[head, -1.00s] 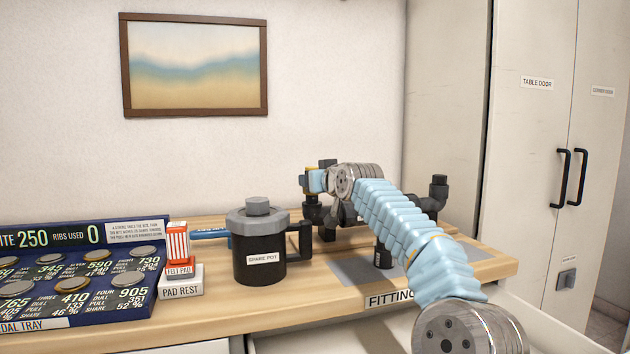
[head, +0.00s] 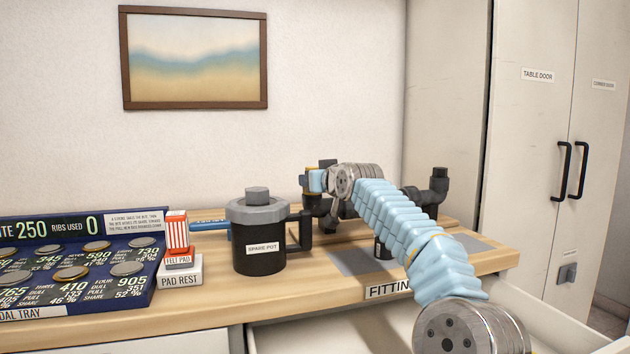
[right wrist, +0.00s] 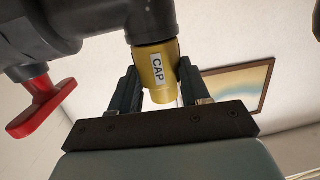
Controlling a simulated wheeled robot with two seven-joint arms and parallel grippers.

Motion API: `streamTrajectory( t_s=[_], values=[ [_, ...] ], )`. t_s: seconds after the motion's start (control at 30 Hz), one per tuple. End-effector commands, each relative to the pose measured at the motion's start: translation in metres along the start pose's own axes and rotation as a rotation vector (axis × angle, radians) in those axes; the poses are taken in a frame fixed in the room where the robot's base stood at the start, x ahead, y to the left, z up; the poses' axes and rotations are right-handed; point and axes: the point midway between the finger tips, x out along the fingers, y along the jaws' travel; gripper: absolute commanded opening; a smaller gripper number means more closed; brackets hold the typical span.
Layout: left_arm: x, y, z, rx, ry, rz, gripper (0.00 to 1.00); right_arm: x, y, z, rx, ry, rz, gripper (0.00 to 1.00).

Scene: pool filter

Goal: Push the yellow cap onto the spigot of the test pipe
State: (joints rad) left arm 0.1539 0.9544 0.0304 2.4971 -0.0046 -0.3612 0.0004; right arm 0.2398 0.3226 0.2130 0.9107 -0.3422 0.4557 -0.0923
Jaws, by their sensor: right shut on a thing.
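The yellow cap (right wrist: 158,72), with a white CAP label, sits between the dark fingers of my right gripper (right wrist: 160,88) in the right wrist view. The gripper is shut on it. The cap's upper end meets the dark spigot (right wrist: 152,20) of the test pipe (right wrist: 85,25); how far it is on cannot be told. In the head view, the right gripper (head: 318,178) is beside the dark pipework (head: 438,182) at the back of the bench, and my arm hides much of the pipe. The left gripper is not in view.
A red-handled valve (right wrist: 42,105) hangs beside the pipe. On the wooden bench (head: 300,295) stand the black spare pot (head: 260,250), the pad rest (head: 181,272) and the blue medal tray (head: 100,290). An open drawer (head: 330,335) is below, tall cabinets (head: 535,130) at right.

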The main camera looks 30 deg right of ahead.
Motion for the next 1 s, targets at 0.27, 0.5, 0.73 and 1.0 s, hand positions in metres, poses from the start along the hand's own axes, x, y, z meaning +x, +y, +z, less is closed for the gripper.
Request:
streamTrajectory(
  t_s=[0.27, 0.5, 0.73, 1.0],
  values=[
    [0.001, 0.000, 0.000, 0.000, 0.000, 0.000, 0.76, 0.000, 0.000, 0.001, 0.000, 0.000, 0.000, 0.76],
    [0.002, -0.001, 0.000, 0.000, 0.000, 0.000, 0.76, -0.001, 0.000, 0.001, 0.000, 0.000, 0.000, 0.76],
    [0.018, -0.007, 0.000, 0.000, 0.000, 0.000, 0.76, -0.022, 0.000, 0.004, 0.000, 0.001, 0.001, 0.76],
    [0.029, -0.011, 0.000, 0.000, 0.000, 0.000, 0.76, -0.048, 0.000, 0.002, 0.000, 0.000, 0.000, 0.76]
  ],
)
